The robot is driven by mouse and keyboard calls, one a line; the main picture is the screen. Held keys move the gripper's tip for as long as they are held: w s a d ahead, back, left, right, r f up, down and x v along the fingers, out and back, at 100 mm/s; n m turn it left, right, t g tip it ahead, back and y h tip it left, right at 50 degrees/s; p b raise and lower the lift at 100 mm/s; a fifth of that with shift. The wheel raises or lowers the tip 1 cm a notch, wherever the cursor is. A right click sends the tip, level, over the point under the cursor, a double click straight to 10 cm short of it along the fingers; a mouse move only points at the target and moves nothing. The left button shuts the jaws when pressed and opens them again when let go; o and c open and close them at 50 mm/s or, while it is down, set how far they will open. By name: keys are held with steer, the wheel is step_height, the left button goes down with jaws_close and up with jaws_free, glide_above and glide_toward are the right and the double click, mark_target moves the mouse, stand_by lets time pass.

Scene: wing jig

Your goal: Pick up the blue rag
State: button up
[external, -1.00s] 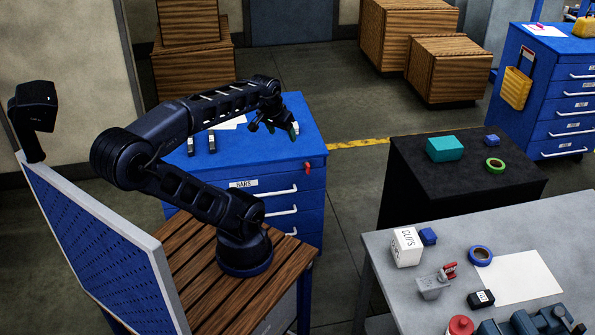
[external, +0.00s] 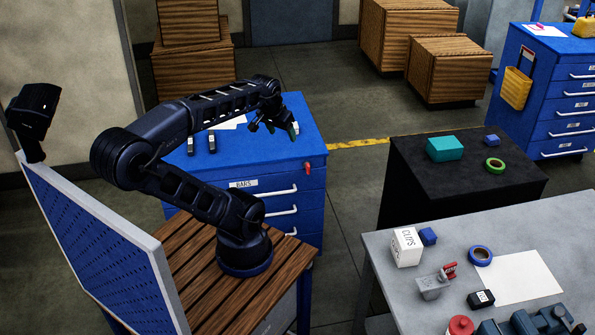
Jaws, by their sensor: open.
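My gripper (external: 274,127) is open and appears empty, above the right part of the blue drawer cabinet (external: 240,172). I cannot make out a piece of cloth that is clearly a blue rag. Another small blue thing (external: 491,140) lies on the black table. Both are too small to tell whether they are folded cloth. My gripper is well to the left of both and apart from them.
The grey table (external: 400,295) also bears a blue tape roll (external: 480,255), white paper (external: 520,278) and a small vise. The black table (external: 425,187) bears a teal box (external: 445,148) and a green tape roll (external: 494,166). Open floor lies between the cabinet and these tables.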

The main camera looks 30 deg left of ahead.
steer(key=shift+o, duration=0.2)
stand_by(0.4)
steer(key=w+d+f+m+g, duration=0.2)
steer(key=w+d+f+m, duration=0.2)
steer(key=w+d+m, duration=0.45)
steer(key=w+d+f+m+g, duration=0.1)
steer(key=w+d+f+m, duration=0.3)
steer(key=w+d, duration=0.7)
steer(key=m+g+h, duration=0.3)
steer(key=m+g, duration=0.2)
steer(key=m, duration=0.9)
glide_toward(428, 231)
steer(key=shift+t, duration=0.3)
steer(key=x, duration=1)
steer(key=shift+s, duration=0.4)
steer(key=shift+c, duration=0.2)
steer(key=shift+r, duration=0.1)
steer(key=c, duration=1)
